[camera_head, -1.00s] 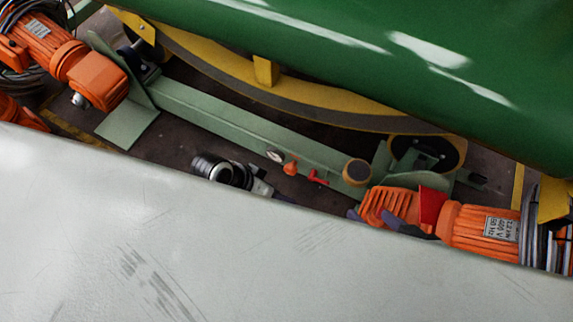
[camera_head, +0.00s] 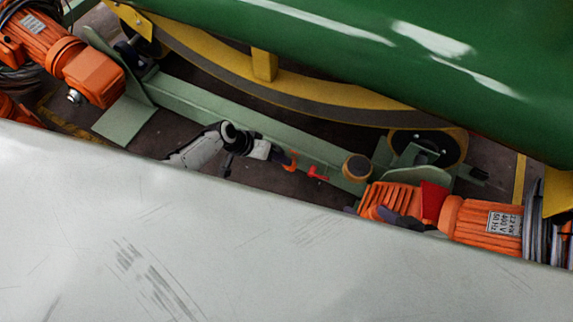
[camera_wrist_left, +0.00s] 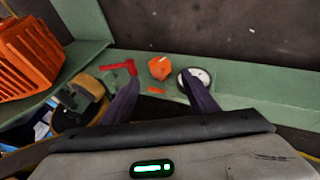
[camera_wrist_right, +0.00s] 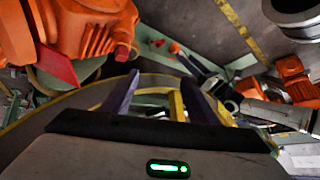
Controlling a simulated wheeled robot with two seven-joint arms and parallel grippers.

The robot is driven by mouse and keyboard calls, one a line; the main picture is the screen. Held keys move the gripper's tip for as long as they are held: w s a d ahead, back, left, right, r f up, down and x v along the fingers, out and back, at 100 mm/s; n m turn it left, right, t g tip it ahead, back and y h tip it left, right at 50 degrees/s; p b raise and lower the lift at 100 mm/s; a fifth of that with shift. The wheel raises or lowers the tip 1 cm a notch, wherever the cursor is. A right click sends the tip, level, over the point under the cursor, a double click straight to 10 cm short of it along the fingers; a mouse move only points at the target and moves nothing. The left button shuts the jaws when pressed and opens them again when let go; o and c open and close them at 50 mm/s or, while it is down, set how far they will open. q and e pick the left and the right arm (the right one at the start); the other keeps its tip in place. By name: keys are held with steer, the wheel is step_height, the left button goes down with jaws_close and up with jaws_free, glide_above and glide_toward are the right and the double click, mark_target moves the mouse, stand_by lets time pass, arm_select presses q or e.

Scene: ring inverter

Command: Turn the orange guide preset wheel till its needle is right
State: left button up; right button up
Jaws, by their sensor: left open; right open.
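The small orange wheel (camera_head: 291,163) sits on the green beam. In the left wrist view the wheel (camera_wrist_left: 160,67) shows between my open left fingers, apart from both. A round white dial (camera_wrist_left: 203,76) is beside it, partly hidden by one finger; its needle cannot be read. My left gripper (camera_head: 279,157) is open and empty, right by the wheel, and covers the dial in the head view. A red lever (camera_head: 317,174) is to the wheel's right. My right gripper (camera_head: 382,213) is open and empty, by the ribbed orange motor, partly hidden by the grey panel.
A large pale grey panel (camera_head: 150,230) fills the front. The green tank (camera_head: 400,60) with its yellow ring hangs over the back. A yellow-rimmed roller (camera_head: 357,168) stands right of the lever. The orange motor (camera_head: 485,225) is at the right.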

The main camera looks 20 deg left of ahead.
arm_select(q)
steer(key=b+x, duration=0.5)
steer(key=x, duration=0.2)
steer(key=shift+d+f, duration=0.1)
steer(key=shift+f, duration=0.05)
arm_select(e)
steer(key=a+r+y, duration=0.1)
steer(key=a+r+t, duration=0.1)
steer(key=r, duration=0.1)
steer(key=w+a+r+t+y, duration=0.1)
steer(key=shift+a+r+y, duration=0.15)
steer(key=shift+r+y, duration=0.15)
steer(key=shift+r, duration=0.05)
